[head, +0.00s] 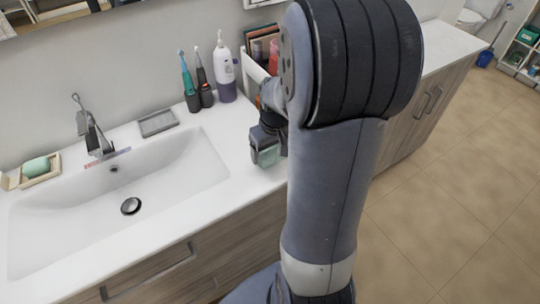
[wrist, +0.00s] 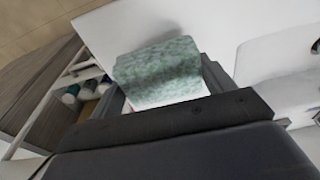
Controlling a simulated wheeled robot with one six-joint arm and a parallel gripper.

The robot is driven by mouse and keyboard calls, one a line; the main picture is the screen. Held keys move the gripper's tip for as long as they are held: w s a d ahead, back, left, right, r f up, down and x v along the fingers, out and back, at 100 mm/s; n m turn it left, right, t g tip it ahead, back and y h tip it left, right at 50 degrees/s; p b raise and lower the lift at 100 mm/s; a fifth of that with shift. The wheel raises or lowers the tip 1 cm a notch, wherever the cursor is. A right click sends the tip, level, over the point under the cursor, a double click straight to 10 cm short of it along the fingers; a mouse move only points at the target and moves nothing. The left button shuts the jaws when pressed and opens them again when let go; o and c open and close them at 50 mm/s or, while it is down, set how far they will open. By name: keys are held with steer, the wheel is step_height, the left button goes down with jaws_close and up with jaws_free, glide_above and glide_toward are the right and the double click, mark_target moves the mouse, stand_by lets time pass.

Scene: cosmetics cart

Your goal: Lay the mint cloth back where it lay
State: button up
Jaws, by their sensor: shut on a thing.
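The mint cloth (wrist: 160,70) is a speckled green folded piece. In the wrist view it sits between the jaws of my gripper (wrist: 162,88), and its far end sticks out past them. In the head view my gripper (head: 267,143) is at the right end of the white counter, right of the sink, with a small part of the mint cloth (head: 266,156) showing at its tips. My gripper is shut on the cloth. My arm hides the counter behind it, and I cannot tell whether the cloth touches the counter.
The sink (head: 175,170) and faucet (head: 93,128) are to the left. A grey tray (head: 158,122), toothbrushes (head: 189,85) and a white-purple bottle (head: 225,72) stand along the wall. A white organizer (head: 252,72) is close behind my gripper. A soap dish (head: 41,172) is far left. The front counter is clear.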

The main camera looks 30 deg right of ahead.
mark_target(270, 157)
steer(key=shift+f, duration=1.5)
steer(key=shift+f, duration=0.2)
steer(key=o, duration=0.9)
steer(key=shift+r, duration=0.15)
steer(key=r, duration=0.4)
steer(key=s+r, duration=0.1)
steer(key=r, duration=0.7)
steer(key=shift+s, duration=0.4)
